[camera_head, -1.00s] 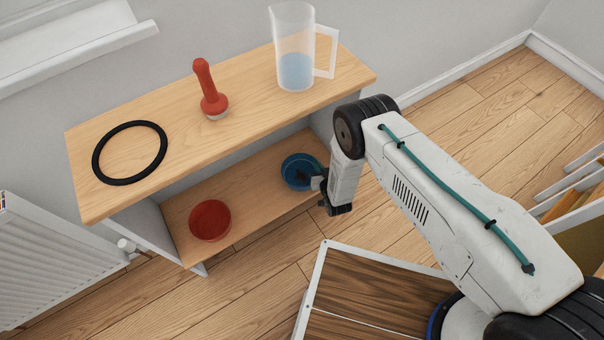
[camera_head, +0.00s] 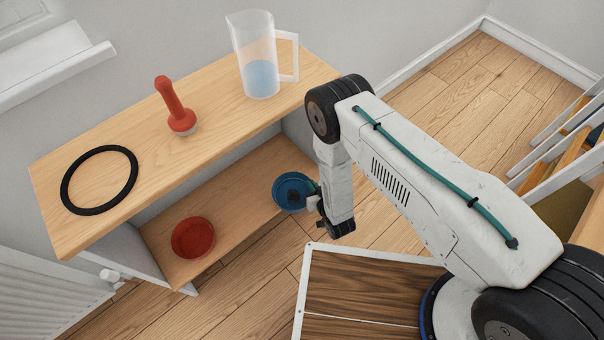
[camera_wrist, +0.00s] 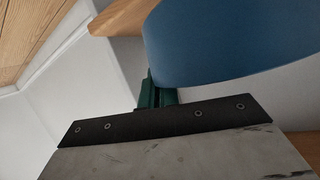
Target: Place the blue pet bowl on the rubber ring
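The blue pet bowl (camera_head: 291,191) is at the right end of the lower shelf, near its front edge. My gripper (camera_head: 313,193) is at the bowl's right side. In the wrist view the bowl (camera_wrist: 230,40) fills the upper right, and the green fingers (camera_wrist: 155,92) are close together at its wall, shut on it. I cannot tell surely whether the bowl is clear of the shelf. The black rubber ring (camera_head: 66,190) lies flat on the left end of the top board, with nothing on it.
The wooden shelf unit's top board (camera_head: 140,140) also carries a red plunger-like object (camera_head: 172,104) and a clear jug (camera_head: 257,60) with blue liquid. A red bowl (camera_head: 193,238) is on the lower shelf (camera_head: 240,208). A white radiator (camera_head: 45,300) stands at left, a slatted wooden piece (camera_head: 560,145) at right.

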